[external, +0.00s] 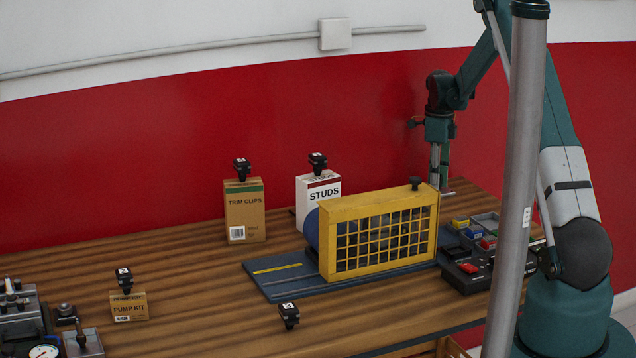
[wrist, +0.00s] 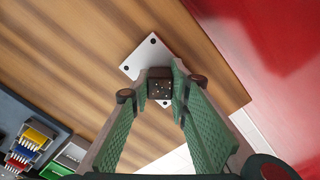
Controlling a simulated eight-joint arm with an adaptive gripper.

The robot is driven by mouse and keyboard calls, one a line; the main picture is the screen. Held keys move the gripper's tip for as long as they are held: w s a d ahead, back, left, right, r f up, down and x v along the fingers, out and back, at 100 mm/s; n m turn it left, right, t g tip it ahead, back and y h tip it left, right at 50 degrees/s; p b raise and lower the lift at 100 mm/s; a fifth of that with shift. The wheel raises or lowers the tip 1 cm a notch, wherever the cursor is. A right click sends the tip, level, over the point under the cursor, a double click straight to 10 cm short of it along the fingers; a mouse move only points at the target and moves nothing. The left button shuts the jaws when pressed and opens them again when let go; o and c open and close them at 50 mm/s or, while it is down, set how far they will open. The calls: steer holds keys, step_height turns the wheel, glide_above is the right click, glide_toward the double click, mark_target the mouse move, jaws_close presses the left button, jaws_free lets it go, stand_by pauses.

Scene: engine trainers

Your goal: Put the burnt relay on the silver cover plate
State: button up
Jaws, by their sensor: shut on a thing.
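My gripper (wrist: 160,90) is shut on a small dark relay (wrist: 159,84), whose brown-black face with pale specks shows between the green fingers in the wrist view. The silver cover plate (wrist: 142,60), pale with dark holes near its corners, lies on the table right behind the relay in that view. Whether the relay touches it or hangs just above is unclear. In the external view my gripper (external: 440,172) points down behind the yellow cage's right end; its fingertips are partly hidden, and a sliver of the plate (external: 447,192) shows there.
A yellow cage (external: 380,240) stands on a dark base in front of my gripper. Connector modules (external: 475,232) sit right of it.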

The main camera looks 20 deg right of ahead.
steer(key=shift+f, duration=0.15)
steer(key=o, duration=0.9)
steer(key=shift+c, duration=0.2)
step_height(320, 180, up, 12)
steer(key=shift+r, duration=0.2)
stand_by(0.4)
